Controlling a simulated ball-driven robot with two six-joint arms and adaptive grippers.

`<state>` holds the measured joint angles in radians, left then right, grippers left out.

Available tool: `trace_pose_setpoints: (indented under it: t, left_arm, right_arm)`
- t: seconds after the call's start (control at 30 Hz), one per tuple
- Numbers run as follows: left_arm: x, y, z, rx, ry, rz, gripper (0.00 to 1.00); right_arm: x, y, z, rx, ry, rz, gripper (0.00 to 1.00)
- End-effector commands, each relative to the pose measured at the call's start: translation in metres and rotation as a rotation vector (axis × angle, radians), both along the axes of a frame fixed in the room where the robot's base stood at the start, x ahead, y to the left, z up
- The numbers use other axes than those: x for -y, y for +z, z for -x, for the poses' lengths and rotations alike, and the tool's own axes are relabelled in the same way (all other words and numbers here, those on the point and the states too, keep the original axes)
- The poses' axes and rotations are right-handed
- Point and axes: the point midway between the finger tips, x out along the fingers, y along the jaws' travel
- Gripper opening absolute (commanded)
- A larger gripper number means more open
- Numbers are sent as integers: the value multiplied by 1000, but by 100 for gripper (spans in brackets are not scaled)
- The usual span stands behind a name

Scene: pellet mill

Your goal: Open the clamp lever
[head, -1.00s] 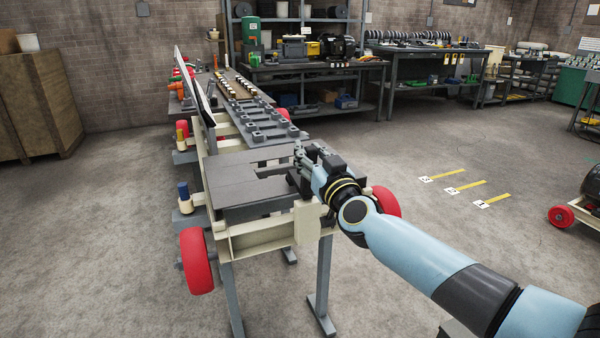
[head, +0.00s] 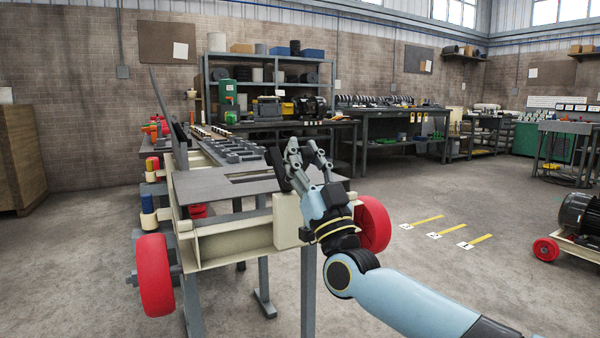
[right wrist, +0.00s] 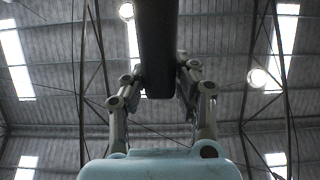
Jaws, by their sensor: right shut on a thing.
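The clamp lever (right wrist: 157,45) is a thick dark bar in the right wrist view. It comes down from the top edge and ends between the two fingers. My right gripper (head: 307,155) is at the near right corner of the mill's grey top plate (head: 225,187) in the head view, with its fingers pointing up. The gripper also shows in the right wrist view (right wrist: 157,88), shut on the lever from both sides. In the head view the lever is hard to tell from the dark gripper parts. My left gripper is not in view.
The cream frame (head: 230,241) stands on grey legs, with red wheels (head: 154,275) at its sides. Shelves and benches line the back wall. The floor at the right is mostly clear, with yellow marks (head: 448,235).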

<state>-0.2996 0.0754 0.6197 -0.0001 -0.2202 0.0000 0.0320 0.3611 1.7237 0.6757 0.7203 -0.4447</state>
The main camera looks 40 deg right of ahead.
Motion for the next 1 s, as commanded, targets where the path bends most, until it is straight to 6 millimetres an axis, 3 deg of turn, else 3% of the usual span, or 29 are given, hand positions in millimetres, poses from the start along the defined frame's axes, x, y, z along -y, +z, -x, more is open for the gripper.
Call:
trace_pose_setpoints:
  t: [0.03,0.2,0.63,0.67,0.7,0.83,1.0]
  left_arm:
    - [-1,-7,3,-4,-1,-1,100]
    - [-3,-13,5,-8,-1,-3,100]
    - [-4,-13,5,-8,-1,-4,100]
    - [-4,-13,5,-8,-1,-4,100]
    - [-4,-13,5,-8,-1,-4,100]
    - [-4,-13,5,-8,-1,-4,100]
    - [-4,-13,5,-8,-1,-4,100]
  right_arm:
    - [0,-8,1,7,1,1,0]
    - [-1,-8,3,37,1,8,0]
    - [-1,-7,4,45,1,10,0]
    - [-1,-7,4,45,1,10,28]
    - [-1,-7,4,45,1,10,33]
    - [-1,-6,4,47,0,11,50]
    - [-1,-5,4,49,0,12,52]
